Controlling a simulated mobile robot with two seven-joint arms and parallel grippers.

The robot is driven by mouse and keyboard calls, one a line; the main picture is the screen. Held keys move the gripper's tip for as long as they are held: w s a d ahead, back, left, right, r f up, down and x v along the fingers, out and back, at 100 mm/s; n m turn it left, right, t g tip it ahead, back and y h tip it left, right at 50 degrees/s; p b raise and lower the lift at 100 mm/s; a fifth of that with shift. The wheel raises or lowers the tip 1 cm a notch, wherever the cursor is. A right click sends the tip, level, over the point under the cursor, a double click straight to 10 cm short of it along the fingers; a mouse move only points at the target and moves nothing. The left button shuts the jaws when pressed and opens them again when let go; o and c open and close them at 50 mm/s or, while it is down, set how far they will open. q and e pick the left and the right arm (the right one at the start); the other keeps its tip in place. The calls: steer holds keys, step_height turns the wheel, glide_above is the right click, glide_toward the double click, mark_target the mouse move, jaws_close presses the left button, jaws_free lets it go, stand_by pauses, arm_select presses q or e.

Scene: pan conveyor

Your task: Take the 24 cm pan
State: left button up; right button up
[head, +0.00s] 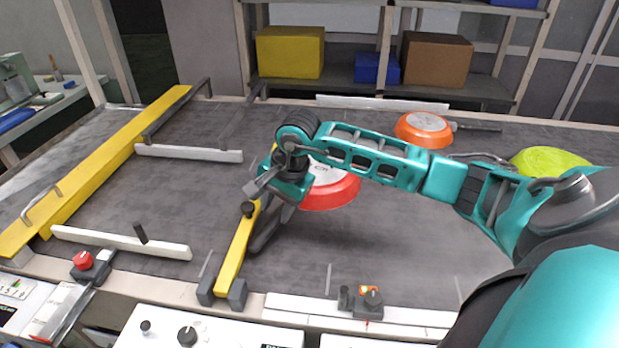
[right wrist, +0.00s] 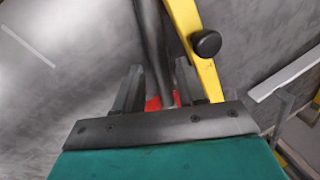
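A red pan (head: 332,192) lies on the grey conveyor belt, partly hidden by my right arm. Its dark handle (head: 264,236) points toward the lower left. My right gripper (right wrist: 160,68) is over that handle (right wrist: 150,25), one finger on each side. Narrow gaps seem to show between fingers and handle; a bit of red pan shows behind. An orange pan (head: 423,130) with a dark handle pointing right lies farther back. A yellow-green pan (head: 548,160) is at the far right, partly behind my arm. No pan size is readable. My left gripper is out of view.
A yellow bar (head: 236,256) with a black knob (right wrist: 207,43) stands close beside the handle. White rails (head: 190,153) and a long yellow beam (head: 100,165) are at the left. Shelves with boxes (head: 290,52) stand behind. A control panel (head: 205,330) runs along the front.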

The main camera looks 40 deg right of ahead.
mark_target(273, 221)
steer(key=x, duration=0.4)
steer(key=shift+a+f, duration=0.15)
steer(key=shift+f, duration=0.05)
steer(key=shift+c, duration=0.3)
jaws_close()
steer(key=shift+r, duration=0.15)
